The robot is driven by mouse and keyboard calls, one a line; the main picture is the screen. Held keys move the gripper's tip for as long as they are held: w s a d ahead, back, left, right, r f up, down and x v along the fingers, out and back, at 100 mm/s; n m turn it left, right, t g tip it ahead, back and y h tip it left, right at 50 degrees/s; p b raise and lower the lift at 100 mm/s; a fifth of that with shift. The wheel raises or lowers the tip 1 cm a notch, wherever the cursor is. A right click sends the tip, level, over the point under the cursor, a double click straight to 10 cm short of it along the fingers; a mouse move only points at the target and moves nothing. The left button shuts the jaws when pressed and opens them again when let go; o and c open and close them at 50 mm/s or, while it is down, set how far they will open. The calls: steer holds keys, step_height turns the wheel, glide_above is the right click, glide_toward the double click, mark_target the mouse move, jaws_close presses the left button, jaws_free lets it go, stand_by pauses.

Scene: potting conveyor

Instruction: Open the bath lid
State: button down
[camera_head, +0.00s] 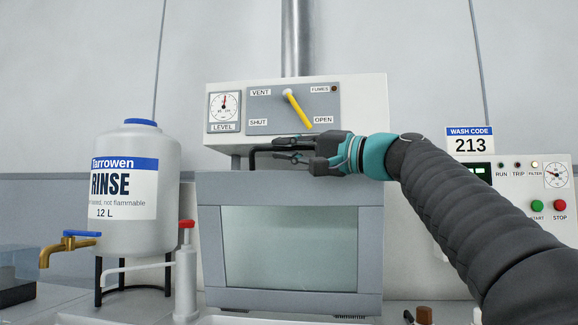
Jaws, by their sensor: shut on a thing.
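The bath lid (288,190) is a grey frame around a pale, see-through window, and its broad face is turned toward me. A dark bar handle (252,160) runs along its upper edge. My gripper (284,149) comes in from the right and is shut on this handle. The gripper's fingers and body hide the right part of the handle. The inside of the bath is not clearly seen.
Behind the lid stands a vent panel (360,95) with a yellow lever (298,108) pointing toward OPEN. A rinse tank (125,230) with a brass tap (62,246) and a white pump bottle (187,275) stand left. A control box (530,180) is right, partly behind my arm.

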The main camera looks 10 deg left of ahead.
steer(key=shift+s+f, duration=0.3)
steer(key=shift+s, duration=0.1)
steer(key=shift+s+r, duration=0.1)
steer(key=shift+r, duration=0.05)
steer(key=c, duration=1.2)
jaws_free()
steer(key=shift+d, duration=0.1)
steer(key=v, duration=1.2)
